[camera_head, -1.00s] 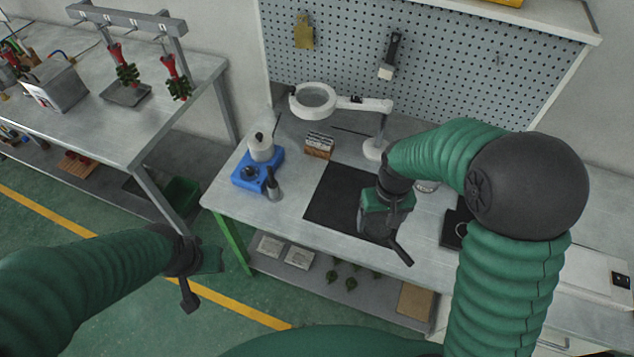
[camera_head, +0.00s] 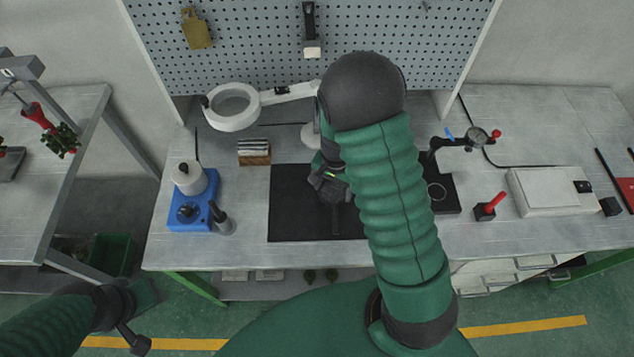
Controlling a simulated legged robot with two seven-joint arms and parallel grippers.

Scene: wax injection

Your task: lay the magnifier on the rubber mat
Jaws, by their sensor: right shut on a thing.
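My right gripper (camera_head: 331,184) is over the black rubber mat (camera_head: 290,222), seen from above and partly covered by my arm.
A white ring lamp (camera_head: 232,107) reaches over the bench behind the mat. A blue heater (camera_head: 193,205) with a pot stands left; a slotted block (camera_head: 254,152) sits behind. A dial gauge stand (camera_head: 470,138), red-handled device (camera_head: 489,206) and white case (camera_head: 550,190) stand right.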

